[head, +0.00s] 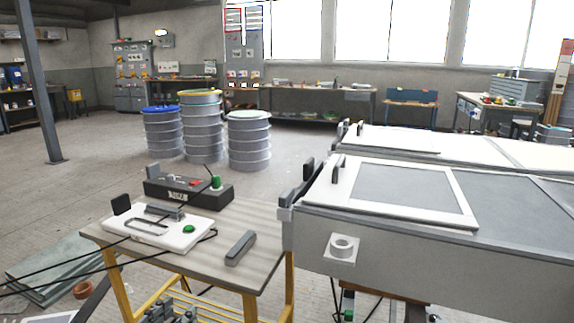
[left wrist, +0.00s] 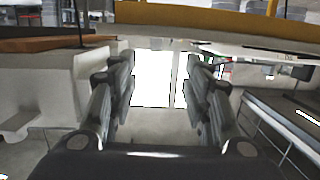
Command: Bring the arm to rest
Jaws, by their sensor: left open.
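My left gripper (head: 168,310) shows at the bottom edge of the head view, low beside the yellow-legged wooden table. In the left wrist view its two fingers (left wrist: 160,95) stand apart with nothing between them. It is open and empty, and no object touches the fingers there. Most of the left arm is outside the head view. I cannot make out my right gripper in either view.
The wooden table (head: 232,214) carries a white device (head: 160,232), a black box (head: 190,192) and a grey bar (head: 240,248). A large grey mould (head: 400,240) stands close on the right. Drums (head: 249,140) stand behind. Open floor (head: 75,190) lies left.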

